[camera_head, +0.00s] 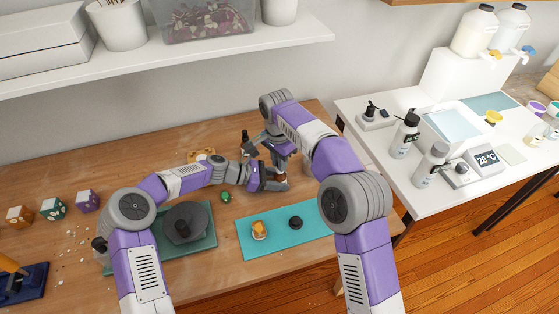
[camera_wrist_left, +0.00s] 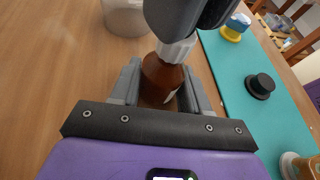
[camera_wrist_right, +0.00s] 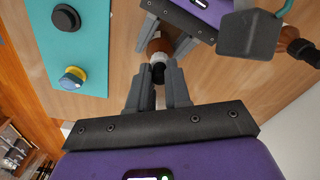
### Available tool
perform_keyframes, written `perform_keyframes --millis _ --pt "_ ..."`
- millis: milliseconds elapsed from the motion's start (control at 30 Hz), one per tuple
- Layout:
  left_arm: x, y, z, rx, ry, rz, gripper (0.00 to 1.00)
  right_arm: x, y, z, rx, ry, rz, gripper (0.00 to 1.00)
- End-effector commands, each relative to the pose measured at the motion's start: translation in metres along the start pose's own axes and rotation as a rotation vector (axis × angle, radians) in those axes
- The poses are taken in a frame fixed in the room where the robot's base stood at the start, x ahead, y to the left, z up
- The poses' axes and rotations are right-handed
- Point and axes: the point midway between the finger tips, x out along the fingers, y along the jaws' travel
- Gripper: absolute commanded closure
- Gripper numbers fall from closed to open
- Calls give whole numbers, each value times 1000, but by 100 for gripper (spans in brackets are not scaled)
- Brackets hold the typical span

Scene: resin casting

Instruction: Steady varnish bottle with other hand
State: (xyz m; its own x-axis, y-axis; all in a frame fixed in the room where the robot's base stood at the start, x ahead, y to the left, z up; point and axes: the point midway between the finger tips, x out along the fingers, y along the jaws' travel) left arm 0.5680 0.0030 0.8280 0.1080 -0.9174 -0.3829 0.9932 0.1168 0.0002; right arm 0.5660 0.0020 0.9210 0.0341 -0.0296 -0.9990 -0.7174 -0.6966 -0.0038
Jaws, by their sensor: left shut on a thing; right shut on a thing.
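The varnish bottle (camera_wrist_left: 160,78) is brown with a white collar (camera_wrist_left: 176,48) and stands on the wooden table. In the head view the bottle (camera_head: 282,177) is mostly hidden by my grippers. My left gripper (camera_head: 277,181) is shut around the bottle's body from the left, with one finger on each side in the left wrist view. My right gripper (camera_head: 281,158) is above the bottle. In the right wrist view its fingers close on the bottle's black top (camera_wrist_right: 158,72), just above the white collar (camera_wrist_right: 158,58).
A teal mat (camera_head: 310,232) with a small jar (camera_head: 259,230) and a black disc (camera_head: 295,222) lies in front. A grey turntable (camera_head: 188,224) is at left. A dark bottle (camera_head: 244,138) stands behind the grippers. A white bench (camera_head: 400,180) is at right.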

Motion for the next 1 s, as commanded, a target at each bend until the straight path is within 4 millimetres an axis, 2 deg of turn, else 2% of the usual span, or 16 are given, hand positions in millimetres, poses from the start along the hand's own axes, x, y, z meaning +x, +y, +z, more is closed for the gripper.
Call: perform_keyframes --millis 1000 --pt "0 0 0 0 0 1 91 -12 0 0 0 0 0 91"
